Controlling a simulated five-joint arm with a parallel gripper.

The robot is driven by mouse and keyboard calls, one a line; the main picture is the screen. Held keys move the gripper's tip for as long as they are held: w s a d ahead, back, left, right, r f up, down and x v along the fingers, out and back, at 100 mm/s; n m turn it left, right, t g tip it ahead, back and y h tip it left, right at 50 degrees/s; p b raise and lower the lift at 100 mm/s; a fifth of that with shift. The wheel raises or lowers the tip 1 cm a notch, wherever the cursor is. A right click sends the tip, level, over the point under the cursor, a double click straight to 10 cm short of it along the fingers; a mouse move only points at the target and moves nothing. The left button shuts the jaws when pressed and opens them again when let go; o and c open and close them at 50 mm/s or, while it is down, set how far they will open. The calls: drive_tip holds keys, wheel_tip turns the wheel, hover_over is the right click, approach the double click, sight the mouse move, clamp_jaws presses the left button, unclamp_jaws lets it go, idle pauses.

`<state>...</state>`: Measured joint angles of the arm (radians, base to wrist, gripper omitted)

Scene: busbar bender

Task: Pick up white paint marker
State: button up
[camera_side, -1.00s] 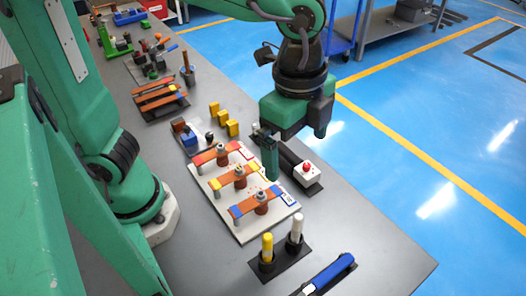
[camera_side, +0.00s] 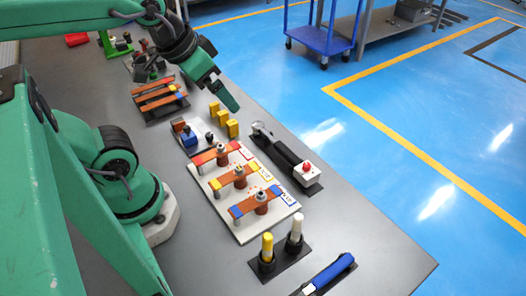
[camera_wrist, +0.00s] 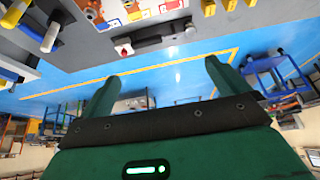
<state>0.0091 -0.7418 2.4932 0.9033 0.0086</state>
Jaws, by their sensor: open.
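The white paint marker (camera_side: 297,228) stands upright in a black holder (camera_side: 288,262) near the front of the bench. A yellow marker (camera_side: 267,246) stands in the holder to its left. In the wrist view the white marker (camera_wrist: 52,34) shows at the upper left, beside the yellow marker (camera_wrist: 14,14). My gripper (camera_side: 230,100) is above the bench near the yellow blocks, well behind and to the left of the white marker. In the wrist view my gripper (camera_wrist: 160,82) has its two green fingers wide apart with nothing between them.
A white board (camera_side: 244,232) with copper bars and coloured sleeves lies behind the markers. A black tool with a red-topped white end (camera_side: 288,160) lies to its right. A blue-handled tool (camera_side: 330,272) lies in front. Yellow blocks (camera_side: 226,120) stand below my gripper. The front right bench is clear.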

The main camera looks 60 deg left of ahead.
drive_tip(key=shift+a, duration=0.1)
drive_tip(key=shift+c, duration=0.9)
drive_tip(key=c, duration=1.1)
drive_tip(key=n+g, duration=0.3)
drive_tip(key=g, duration=0.2)
approach(300, 215)
wheel_tip(300, 215, down, 6)
drive_tip(key=shift+w+f+g, duration=0.2)
drive_tip(key=shift+f+g, duration=0.1)
drive_tip(key=shift+f, duration=1.55)
